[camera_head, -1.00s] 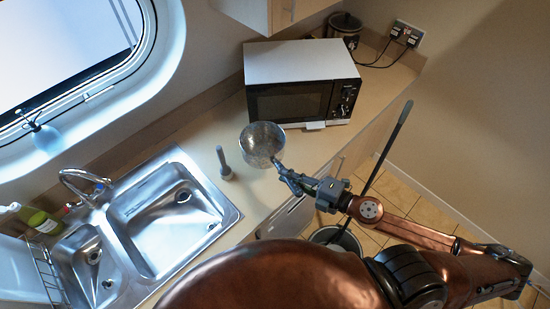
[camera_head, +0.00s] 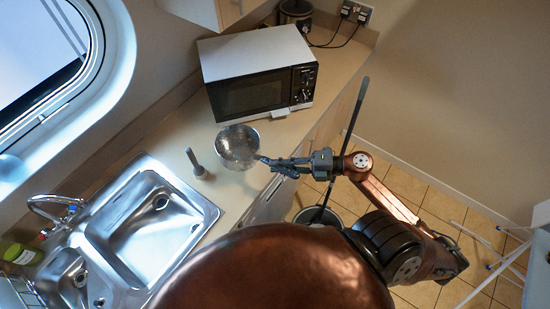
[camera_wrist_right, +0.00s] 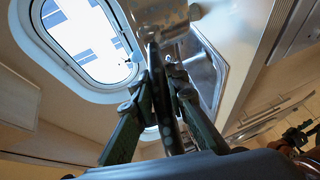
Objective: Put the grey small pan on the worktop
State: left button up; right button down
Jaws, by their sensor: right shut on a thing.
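The grey small pan (camera_head: 237,146) is a round metal pan, seen over the worktop (camera_head: 290,130) in front of the microwave. Its open side faces up toward the head camera. My right gripper (camera_head: 268,162) is shut on its handle, at the pan's right side. In the right wrist view the fingers (camera_wrist_right: 163,95) close around the dark handle, and part of the pan (camera_wrist_right: 165,18) shows at the top. I cannot tell whether the pan's base touches the worktop. My left gripper is not in view.
A microwave (camera_head: 258,78) stands behind the pan. A grey upright object (camera_head: 196,163) stands close to its left. A steel sink (camera_head: 150,225) lies at the lower left. A bin (camera_head: 318,215) with a long dark pole (camera_head: 352,120) is on the floor at the right.

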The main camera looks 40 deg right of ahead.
jog(key=w+d+f+p, duration=0.1)
jog(key=w+d+f, duration=0.4)
jog(key=f, duration=0.5)
jog(key=shift+w, duration=0.65)
jog(key=shift+f, duration=0.1)
jog(key=shift+f, duration=0.1)
jog(key=c, duration=2.3)
grip_release()
jog(key=shift+f, duration=0.1)
jog(key=o, duration=0.4)
